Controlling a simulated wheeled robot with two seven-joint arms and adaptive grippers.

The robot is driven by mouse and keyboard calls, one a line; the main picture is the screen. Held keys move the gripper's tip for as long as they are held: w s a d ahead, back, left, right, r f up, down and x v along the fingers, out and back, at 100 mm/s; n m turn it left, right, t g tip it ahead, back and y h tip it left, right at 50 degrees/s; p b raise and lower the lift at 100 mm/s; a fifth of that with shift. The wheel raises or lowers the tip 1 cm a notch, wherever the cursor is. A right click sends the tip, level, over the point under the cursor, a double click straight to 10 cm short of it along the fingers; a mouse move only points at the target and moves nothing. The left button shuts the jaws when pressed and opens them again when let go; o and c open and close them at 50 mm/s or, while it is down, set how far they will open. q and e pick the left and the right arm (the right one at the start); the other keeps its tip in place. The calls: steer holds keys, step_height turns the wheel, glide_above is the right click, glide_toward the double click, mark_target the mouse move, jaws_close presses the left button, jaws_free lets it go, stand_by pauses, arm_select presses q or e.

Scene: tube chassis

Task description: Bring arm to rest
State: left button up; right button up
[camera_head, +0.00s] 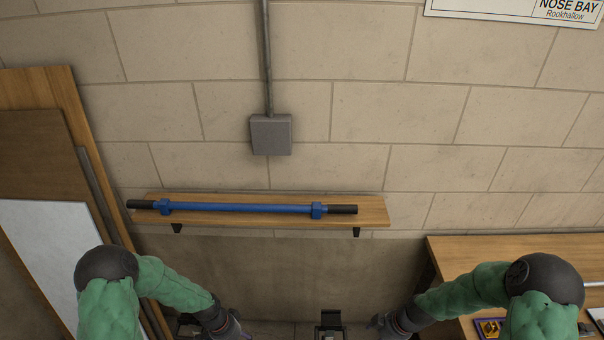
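My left arm (165,283) comes in from the left at the bottom, green with a dark wrist that reaches the lower edge. My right arm (462,292) mirrors it on the right, bent inward to a dark wrist. The tube has black ends and two blue collars. Neither arm touches it.
The wooden shelf (376,211) is fixed to the block wall on brackets. Wooden boards and a white panel (38,245) lean at the left. A wooden table (450,250) stands at the right, with small items on it. A grey box (271,135) hangs above the shelf.

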arm_select(q)
steer(key=s+d+n+t+h, duration=0.1)
steer(key=s+d+n, duration=0.9)
steer(key=s+n, duration=0.2)
steer(key=shift+s+f, duration=0.25)
steer(key=shift+s, duration=0.8)
arm_select(e)
steer(key=s+a+f+m, duration=0.3)
steer(key=s+a+m, duration=0.2)
steer(key=s+a, duration=0.1)
steer(key=s+a+f+m, duration=0.3)
steer(key=s+a+m, duration=0.3)
steer(key=s, duration=0.1)
steer(key=shift+s+a+f+g, duration=0.25)
steer(key=shift+s+f+g, duration=0.05)
steer(key=shift+s+g, duration=0.1)
arm_select(q)
steer(key=shift+a, duration=0.1)
